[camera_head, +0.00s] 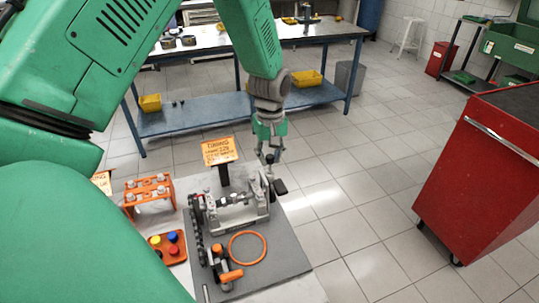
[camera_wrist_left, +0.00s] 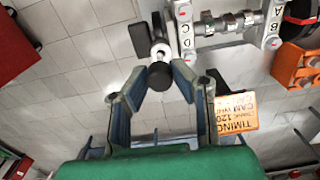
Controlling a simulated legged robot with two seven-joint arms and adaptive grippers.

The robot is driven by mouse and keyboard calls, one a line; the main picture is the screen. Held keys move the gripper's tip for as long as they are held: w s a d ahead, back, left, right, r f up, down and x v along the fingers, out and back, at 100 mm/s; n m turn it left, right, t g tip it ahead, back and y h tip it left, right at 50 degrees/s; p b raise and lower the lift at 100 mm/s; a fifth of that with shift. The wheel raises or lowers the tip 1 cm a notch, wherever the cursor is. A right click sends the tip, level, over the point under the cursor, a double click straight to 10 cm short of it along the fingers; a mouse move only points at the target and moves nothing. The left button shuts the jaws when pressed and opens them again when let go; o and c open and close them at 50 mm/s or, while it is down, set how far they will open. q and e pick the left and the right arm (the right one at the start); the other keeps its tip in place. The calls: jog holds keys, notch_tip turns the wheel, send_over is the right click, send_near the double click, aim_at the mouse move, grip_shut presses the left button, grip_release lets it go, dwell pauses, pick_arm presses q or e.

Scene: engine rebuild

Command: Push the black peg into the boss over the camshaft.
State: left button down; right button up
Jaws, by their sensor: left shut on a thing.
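My left gripper (camera_head: 270,150) reaches in from the left, over the far right corner of the engine fixture (camera_head: 238,216). In the left wrist view its fingertips (camera_wrist_left: 160,76) are shut on the black peg (camera_wrist_left: 160,82). The peg's far end is close to a small silver part (camera_wrist_left: 160,50), possibly the boss; I cannot tell whether the peg is in it. The camshaft (camera_wrist_left: 225,22) with its lobes lies between supports lettered A to D. A second black piece (camera_wrist_left: 140,40) sits beside the silver part and shows in the head view (camera_head: 280,187). My right gripper is not in view.
An orange timing card (camera_head: 218,151) stands behind the fixture. An orange rack (camera_head: 149,193), a tray with coloured caps (camera_head: 168,247) and an orange ring (camera_head: 247,247) are nearby. A red cabinet (camera_head: 480,180) stands right, with open floor between.

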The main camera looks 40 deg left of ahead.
aim_at(269, 172)
pick_arm(q)
jog(key=shift+a, duration=0.3)
jog(key=shift+d+p, duration=0.2)
jog(key=shift+p, duration=0.15)
jog(key=shift+d, duration=0.1)
dwell(0.3)
jog(key=shift+a+f, duration=0.2)
dwell(0.3)
jog(key=shift+d+f+b, duration=0.1)
jog(key=shift+f+b, duration=0.8)
jog(key=shift+f, duration=1)
dwell(0.7)
jog(key=c, duration=1.6)
grip_release()
jog(key=shift+r, duration=0.25)
